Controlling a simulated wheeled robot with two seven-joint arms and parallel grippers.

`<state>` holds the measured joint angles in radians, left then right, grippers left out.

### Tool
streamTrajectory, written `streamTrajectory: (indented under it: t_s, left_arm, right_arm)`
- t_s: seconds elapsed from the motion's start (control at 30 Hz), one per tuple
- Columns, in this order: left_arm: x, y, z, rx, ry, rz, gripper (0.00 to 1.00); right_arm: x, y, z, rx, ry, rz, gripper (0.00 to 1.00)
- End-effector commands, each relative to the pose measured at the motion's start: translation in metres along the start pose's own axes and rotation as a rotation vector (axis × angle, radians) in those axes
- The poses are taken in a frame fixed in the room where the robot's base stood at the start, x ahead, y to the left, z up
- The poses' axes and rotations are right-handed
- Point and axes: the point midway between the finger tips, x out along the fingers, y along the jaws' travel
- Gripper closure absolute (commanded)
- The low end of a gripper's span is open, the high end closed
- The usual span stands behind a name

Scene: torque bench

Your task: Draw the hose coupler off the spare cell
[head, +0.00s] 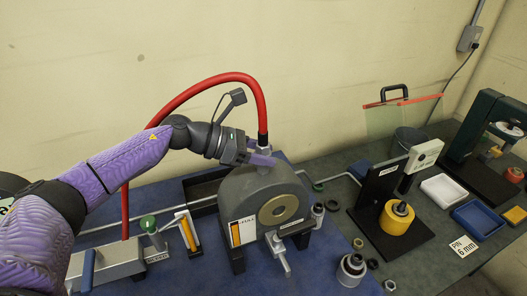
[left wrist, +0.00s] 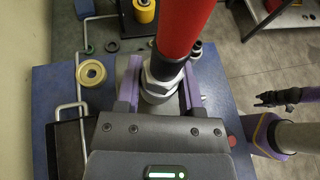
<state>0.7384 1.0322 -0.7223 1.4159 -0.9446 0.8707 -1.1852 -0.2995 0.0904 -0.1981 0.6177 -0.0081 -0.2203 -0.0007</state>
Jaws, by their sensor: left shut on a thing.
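The spare cell (head: 246,190) is a grey rounded housing with a brass disc on its face, upright on the bench. The red hose (head: 221,77) arches over and comes down to the hose coupler (head: 263,138) on top of it. My left gripper (head: 262,157) is shut on the coupler. In the left wrist view its purple fingers (left wrist: 158,92) lie on both sides of the silver hex coupler (left wrist: 158,84). The fingers hide the joint, so I cannot tell whether the coupler is still seated. A dark jaw-like part (left wrist: 276,98), perhaps my right gripper, shows at the right.
A black stand with a yellow cylinder (head: 397,218) is to the right. A blue tray (head: 477,220) and a white tray (head: 443,190) lie beyond it. A grey fixture (head: 108,262) is at the left. Loose rings and fittings lie near the cell.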

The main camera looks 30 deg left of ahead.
Motion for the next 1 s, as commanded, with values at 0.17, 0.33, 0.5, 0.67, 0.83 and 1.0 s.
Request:
streamTrajectory:
  t_s: [0.17,0.33,0.5,0.67,0.83,1.0]
  left_arm:
    - [-0.006,0.002,0.016,0.004,-0.009,0.006,1.00]
    - [-0.010,0.001,0.024,0.004,-0.008,0.005,1.00]
    - [-0.013,0.001,0.032,0.003,-0.007,0.005,1.00]
    - [-0.017,0.001,0.040,0.004,-0.006,0.004,1.00]
    - [-0.020,0.001,0.049,0.004,-0.006,0.003,1.00]
    - [-0.023,0.001,0.055,0.003,-0.005,0.003,1.00]
  right_arm:
    - [-0.009,-0.005,-0.002,0.004,0.003,-0.008,0.44]
    - [-0.016,-0.007,-0.004,0.005,0.005,-0.012,0.44]
    - [-0.023,-0.006,-0.004,0.005,0.005,-0.011,0.44]
    - [-0.029,-0.003,-0.004,0.003,0.005,-0.006,0.44]
    - [-0.035,0.002,-0.004,-0.001,0.003,0.002,0.44]
    - [-0.041,0.004,-0.004,-0.002,0.003,0.005,0.44]
